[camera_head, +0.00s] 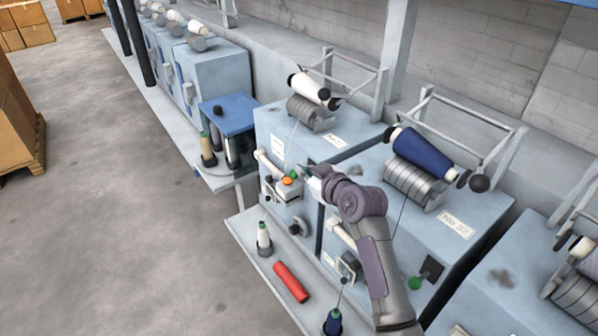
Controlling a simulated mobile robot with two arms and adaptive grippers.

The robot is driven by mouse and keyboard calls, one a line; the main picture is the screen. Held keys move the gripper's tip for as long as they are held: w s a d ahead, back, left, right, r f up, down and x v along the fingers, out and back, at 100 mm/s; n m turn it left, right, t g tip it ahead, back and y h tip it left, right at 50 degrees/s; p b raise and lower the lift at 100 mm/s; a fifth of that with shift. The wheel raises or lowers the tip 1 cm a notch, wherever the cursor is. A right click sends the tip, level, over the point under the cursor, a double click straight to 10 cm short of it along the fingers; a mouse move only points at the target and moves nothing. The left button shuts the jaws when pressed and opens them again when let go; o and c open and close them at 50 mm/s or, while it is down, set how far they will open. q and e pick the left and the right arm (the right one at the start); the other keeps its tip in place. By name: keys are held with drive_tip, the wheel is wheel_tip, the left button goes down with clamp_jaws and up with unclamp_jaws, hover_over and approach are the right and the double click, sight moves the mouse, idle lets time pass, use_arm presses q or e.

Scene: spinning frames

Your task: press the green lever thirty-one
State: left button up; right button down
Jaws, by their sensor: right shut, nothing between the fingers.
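My right gripper (305,170) reaches up from the lower right, fingers shut and empty. Its tips are at the front top edge of the middle spinning frame (270,130), close beside a small green lever end (294,174) and an orange button (287,181). I cannot tell whether the tips touch the lever. A second green lever knob (414,283) shows at the front of the frame to the right, beside a black plate (432,268). The frames carry white labels (333,141) and (456,226), too small to read surely. My left gripper is not in view.
A white-and-black bobbin (310,88) and a blue bobbin (423,153) sit on top of the frames. Grey floor (110,230) is clear at left.

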sight(294, 175)
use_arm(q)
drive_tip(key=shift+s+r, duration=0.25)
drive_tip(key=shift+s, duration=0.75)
use_arm(e)
drive_tip(key=shift+w+a+f, duration=0.3)
drive_tip(key=shift+w+f, duration=0.5)
drive_tip(key=shift+f, duration=0.2)
drive_tip(key=shift+w+a+f, duration=0.3)
drive_tip(key=shift+w+f, duration=0.5)
drive_tip(key=shift+f, duration=0.15)
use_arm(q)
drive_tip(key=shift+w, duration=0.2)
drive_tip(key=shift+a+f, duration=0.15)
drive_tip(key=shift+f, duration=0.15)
use_arm(e)
drive_tip(key=shift+s+a+f, duration=0.1)
drive_tip(key=shift+f, duration=0.1)
drive_tip(key=shift+n, duration=0.3)
